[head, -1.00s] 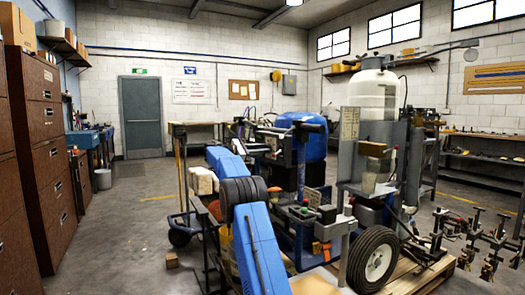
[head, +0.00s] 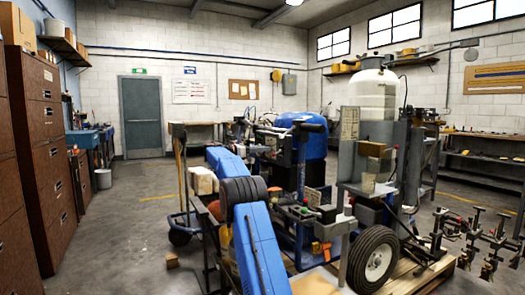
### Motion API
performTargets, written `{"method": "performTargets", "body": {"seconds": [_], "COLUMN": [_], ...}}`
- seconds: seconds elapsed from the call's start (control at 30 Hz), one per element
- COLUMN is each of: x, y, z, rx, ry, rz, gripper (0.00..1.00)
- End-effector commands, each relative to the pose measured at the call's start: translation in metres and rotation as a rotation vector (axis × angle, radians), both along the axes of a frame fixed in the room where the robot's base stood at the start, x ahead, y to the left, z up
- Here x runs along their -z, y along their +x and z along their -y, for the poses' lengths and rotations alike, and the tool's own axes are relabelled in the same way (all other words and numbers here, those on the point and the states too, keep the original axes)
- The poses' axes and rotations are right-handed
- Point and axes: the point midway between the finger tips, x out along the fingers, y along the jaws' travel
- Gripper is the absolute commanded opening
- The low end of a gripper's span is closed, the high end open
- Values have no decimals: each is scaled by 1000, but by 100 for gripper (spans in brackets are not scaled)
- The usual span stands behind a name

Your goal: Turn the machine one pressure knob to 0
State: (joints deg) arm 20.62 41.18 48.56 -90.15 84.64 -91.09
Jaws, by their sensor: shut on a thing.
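A line striper with a blue tank (head: 303,143) and dark handlebar grips stands beyond my blue arm, in the middle of the head view. Its pressure knob is too small to pick out among the dark parts below the handlebar. My arm rises from the bottom edge, bends at a dark ribbed joint and reaches away towards the machines. I cannot make out my gripper's fingers. The end of the arm is lost among the machine parts, so its contact with the knob does not show.
A second machine with a white tank (head: 375,95) and a black wheel (head: 373,262) stands at right on a wooden pallet (head: 425,275). Brown cabinets (head: 40,135) line the left side. Several metal stands (head: 490,265) are at lower right. The floor at left (head: 125,225) is mostly clear.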

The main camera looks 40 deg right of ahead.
Motion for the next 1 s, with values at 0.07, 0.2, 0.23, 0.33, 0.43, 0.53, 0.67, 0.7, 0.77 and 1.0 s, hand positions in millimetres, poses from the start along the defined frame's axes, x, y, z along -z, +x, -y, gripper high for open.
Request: {"method": "performTargets", "body": {"seconds": [0.07, 0.2, 0.23, 0.33, 0.43, 0.53, 0.67, 0.7, 0.77, 1.0], "x": [3, 3, 3, 3, 2, 2, 1, 1, 1, 1], "y": [1, 1, 1, 1, 1, 0, 0, 1, 1, 11], "z": [-1, -1, -1, -1, -1, 0, -1, -2, -4, -38], "rx": [0, 1, 1, 1, 1, 1, 0, 0, 0, -2], "ry": [4, 4, 4, 4, 3, 1, 1, 1, 1, 1], "rz": [-3, -3, -3, -2, -2, -2, -1, -1, -1, -1], "gripper": [4, 4, 4, 35, 45, 45, 45, 45, 45, 45]}}
